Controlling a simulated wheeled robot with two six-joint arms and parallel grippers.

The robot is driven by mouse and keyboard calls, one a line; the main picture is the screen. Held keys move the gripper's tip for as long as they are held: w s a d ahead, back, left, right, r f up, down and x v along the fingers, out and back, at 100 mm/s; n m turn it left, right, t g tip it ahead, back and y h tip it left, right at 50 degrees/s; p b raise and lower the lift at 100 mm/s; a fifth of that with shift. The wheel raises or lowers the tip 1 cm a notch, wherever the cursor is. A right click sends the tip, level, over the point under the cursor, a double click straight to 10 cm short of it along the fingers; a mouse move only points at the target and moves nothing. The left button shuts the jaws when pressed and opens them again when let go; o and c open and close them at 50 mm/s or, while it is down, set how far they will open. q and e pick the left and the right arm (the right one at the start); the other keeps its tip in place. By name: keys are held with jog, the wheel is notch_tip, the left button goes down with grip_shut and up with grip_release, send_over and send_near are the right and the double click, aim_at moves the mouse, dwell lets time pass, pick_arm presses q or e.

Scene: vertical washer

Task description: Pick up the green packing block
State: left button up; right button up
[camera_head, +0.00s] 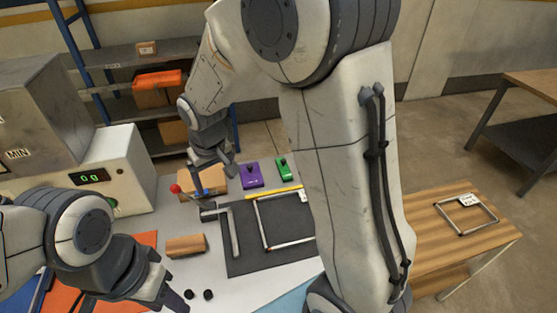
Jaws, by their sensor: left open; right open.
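The green packing block (284,168) lies at the back of the work table, right of a purple block (251,176). My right gripper (216,176) hangs from its arm left of the purple block, over or near a wooden box (206,180). It is open and apart from the green block.
My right arm hides much of the centre. A dark mat (275,254) with a grey bracket and a frame lies mid-table. A wooden block (186,246) lies left of it. A machine with a display (90,177) stands at left. A second wooden table (440,240) is at right.

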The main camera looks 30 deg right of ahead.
jog(key=w+d+f+m, duration=0.2)
jog(key=w+d+f, duration=0.2)
jog(key=w+d, duration=0.3)
jog(key=m+t+h, duration=0.2)
jog(key=m, duration=0.2)
send_near(283, 162)
jog(key=p+x, duration=0.1)
jog(key=x, duration=0.3)
jog(key=shift+w+a+f+p, duration=0.1)
jog(key=shift+w+f+p, duration=0.1)
jog(key=shift+f+p, duration=0.2)
jog(key=shift+w+f, duration=0.2)
jog(key=shift+f, duration=0.25)
jog(key=p+x, duration=0.1)
jog(key=x, duration=0.1)
jog(key=p+x, duration=0.1)
jog(key=shift+d+f+p, duration=0.25)
jog(key=shift+d+p, duration=0.05)
jog(key=shift+x, duration=0.8)
